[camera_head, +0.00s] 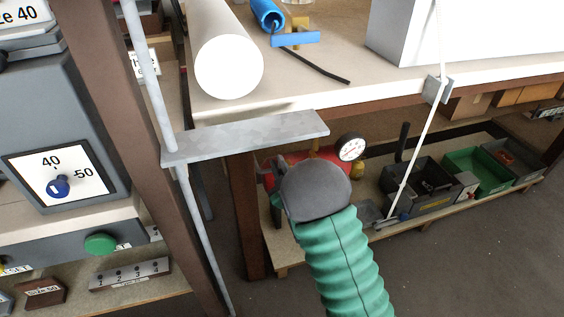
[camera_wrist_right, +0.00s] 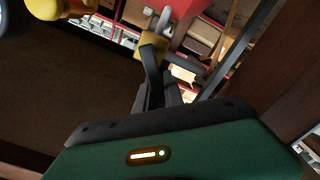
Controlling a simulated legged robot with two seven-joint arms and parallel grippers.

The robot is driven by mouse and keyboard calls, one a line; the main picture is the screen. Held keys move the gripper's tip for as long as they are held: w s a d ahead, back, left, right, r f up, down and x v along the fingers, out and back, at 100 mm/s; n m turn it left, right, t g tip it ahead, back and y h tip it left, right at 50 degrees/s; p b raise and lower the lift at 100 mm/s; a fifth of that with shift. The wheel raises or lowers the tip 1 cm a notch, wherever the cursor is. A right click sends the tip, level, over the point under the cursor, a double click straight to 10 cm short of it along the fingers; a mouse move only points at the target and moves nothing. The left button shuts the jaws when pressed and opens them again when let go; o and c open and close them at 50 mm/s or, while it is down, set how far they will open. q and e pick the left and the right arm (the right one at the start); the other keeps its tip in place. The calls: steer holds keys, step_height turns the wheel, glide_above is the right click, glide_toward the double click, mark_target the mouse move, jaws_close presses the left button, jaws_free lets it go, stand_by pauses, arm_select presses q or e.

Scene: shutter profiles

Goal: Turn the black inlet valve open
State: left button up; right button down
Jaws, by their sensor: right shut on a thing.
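My right gripper (camera_wrist_right: 158,88) is in the wrist view, where dark finger-like parts come together just below a yellow fitting (camera_wrist_right: 153,45). It is shut on a dark part that I take to be the black inlet valve; the valve's outline cannot be told apart from the fingers. In the head view my right gripper (camera_head: 268,182) is mostly hidden behind its grey wrist cover, beside a red body (camera_head: 282,162) with a round white gauge (camera_head: 351,148). How far the valve is turned cannot be seen. My left gripper is not in view.
A grey metal bracket (camera_head: 245,138) and upright rod stand left of my right arm. The white-topped bench (camera_head: 330,92) is above. Dark crates (camera_head: 430,190) and a green crate (camera_head: 478,170) sit on the low shelf to the right. Open floor lies at the lower right.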

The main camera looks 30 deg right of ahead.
steer(key=shift+w+a+f+n+p, duration=0.1)
steer(key=shift+a+f+n+p, duration=0.45)
steer(key=shift+n, duration=1.2)
steer(key=shift+a+f+n+p, duration=0.2)
steer(key=shift+f+n, duration=0.7)
steer(key=shift+n, duration=0.9)
steer(key=shift+w+a+f+n+p, duration=0.1)
steer(key=shift+a+f+n+p, duration=0.45)
steer(key=shift+n, duration=1.2)
steer(key=shift+d+f, duration=0.2)
steer(key=c, duration=1.4)
jaws_free()
steer(key=shift+c, duration=0.2)
steer(key=shift+r, duration=0.15)
